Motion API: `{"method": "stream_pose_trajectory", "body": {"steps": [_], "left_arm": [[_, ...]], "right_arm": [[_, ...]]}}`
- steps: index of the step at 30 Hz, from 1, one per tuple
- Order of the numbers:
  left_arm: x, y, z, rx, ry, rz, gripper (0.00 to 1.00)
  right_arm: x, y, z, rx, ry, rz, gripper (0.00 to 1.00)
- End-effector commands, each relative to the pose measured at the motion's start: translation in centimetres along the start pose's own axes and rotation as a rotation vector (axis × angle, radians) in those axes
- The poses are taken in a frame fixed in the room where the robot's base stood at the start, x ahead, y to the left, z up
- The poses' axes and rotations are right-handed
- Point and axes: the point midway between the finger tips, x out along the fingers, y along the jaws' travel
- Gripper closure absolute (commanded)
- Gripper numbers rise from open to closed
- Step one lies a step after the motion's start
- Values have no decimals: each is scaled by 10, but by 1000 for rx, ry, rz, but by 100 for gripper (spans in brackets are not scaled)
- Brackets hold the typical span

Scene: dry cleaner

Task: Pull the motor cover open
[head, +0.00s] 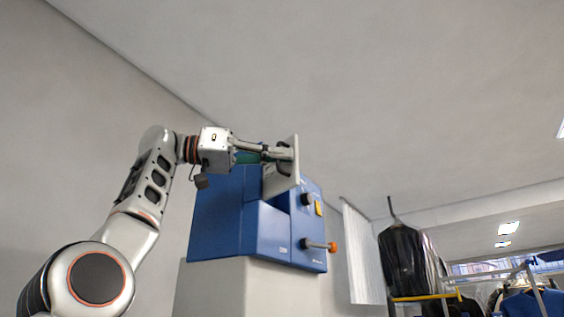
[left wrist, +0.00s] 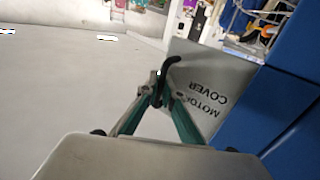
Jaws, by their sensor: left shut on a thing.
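The motor cover (head: 285,178) is a light grey panel standing out from the upper part of a blue machine (head: 225,220). In the left wrist view the cover (left wrist: 222,75) carries the words "MOTOR COVER", upside down, and a dark curved handle (left wrist: 172,63). My left gripper (head: 272,151) is at the cover in the head view. In the left wrist view its green fingers (left wrist: 160,97) are closed together at the handle. The cover stands at an angle to the machine's face, with a gap at its lower part. My right gripper is in neither view.
The blue machine sits on a pale base (head: 225,290). An orange-tipped lever (head: 333,247), a dark knob and a yellow switch (head: 319,208) are on its front. Dark bagged garments (head: 402,262) and blue clothes (head: 530,303) hang at the right. A plain wall is behind my left arm.

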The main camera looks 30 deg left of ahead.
Motion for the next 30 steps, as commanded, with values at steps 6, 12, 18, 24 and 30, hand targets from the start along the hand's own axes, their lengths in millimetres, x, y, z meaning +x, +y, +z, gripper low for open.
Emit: {"method": "stream_pose_trajectory", "body": {"steps": [6, 12, 18, 24, 30], "left_arm": [[-2, 0, 0, 0, 1, -3, 87], [-2, 0, 0, -1, 0, -2, 87], [-22, -1, -1, 0, 5, -3, 87], [-56, 0, -1, 1, 5, -4, 87], [-76, 0, -1, 0, 4, -3, 87]], "right_arm": [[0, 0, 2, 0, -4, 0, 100], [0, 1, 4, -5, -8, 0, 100], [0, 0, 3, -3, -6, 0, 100], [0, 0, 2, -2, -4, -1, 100], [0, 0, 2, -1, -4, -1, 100]]}}
